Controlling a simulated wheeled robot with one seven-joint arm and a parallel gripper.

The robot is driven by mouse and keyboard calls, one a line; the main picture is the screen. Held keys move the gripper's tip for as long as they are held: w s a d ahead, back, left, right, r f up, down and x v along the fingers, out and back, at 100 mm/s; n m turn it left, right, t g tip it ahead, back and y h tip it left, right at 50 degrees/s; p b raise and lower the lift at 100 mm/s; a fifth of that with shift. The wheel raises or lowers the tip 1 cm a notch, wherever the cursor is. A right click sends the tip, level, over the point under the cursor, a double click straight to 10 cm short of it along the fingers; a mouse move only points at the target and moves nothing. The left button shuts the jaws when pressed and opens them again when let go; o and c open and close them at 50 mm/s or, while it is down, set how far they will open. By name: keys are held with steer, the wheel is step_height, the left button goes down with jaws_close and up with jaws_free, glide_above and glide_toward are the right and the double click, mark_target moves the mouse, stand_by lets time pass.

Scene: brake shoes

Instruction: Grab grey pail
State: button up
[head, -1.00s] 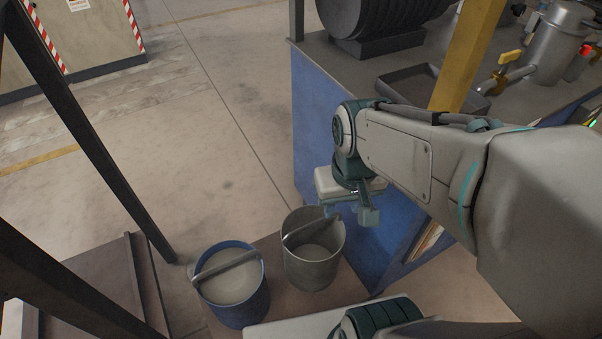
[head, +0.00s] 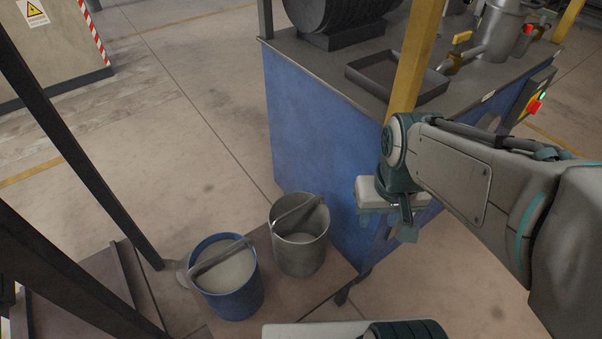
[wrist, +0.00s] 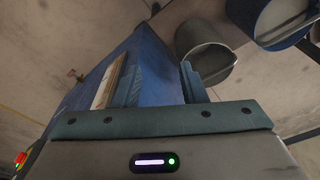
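The grey pail (head: 299,256) is a metal bucket with a thick handle lying across its rim, standing upright on a low brown platform. It also shows in the wrist view (wrist: 207,68), top right of centre, beyond the right finger. A blue pail (head: 232,297) with pale contents and a similar handle stands close to its left. My gripper (head: 389,224) is right of the grey pail, apart from it, in front of the blue cabinet's corner. In the wrist view my gripper's two fingers (wrist: 161,88) are apart with nothing held between them.
A dark slanted frame post (head: 75,135) stands left of the pails. Open floor lies behind the pails at left.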

steer(key=m+g+b, duration=0.2)
steer(key=m+b, duration=0.3)
steer(key=m, duration=0.6)
glide_above(299, 209)
steer(key=w, duration=0.1)
step_height(299, 209, down, 12)
steer(key=r, duration=0.1)
steer(key=f+b, duration=0.1)
steer(key=f, duration=0.1)
steer(key=f+b, duration=0.1)
steer(key=f, duration=0.5)
steer(key=shift+w+d+f+b, duration=0.2)
steer(key=shift+w+f+b, duration=0.05)
steer(key=shift+b, duration=0.15)
steer(key=shift+s+a+f+b, duration=0.15)
steer(key=shift+f+b, duration=0.35)
steer(key=shift+f, duration=0.5)
steer(key=shift+s+f+b, duration=0.15)
steer(key=shift+f+b, duration=0.35)
steer(key=shift+f, duration=0.55)
steer(key=shift+s+a+f+b, duration=0.15)
steer(key=shift+f+b, duration=0.35)
steer(key=shift+f, duration=0.5)
steer(key=shift+d+r, duration=0.1)
jaws_close()
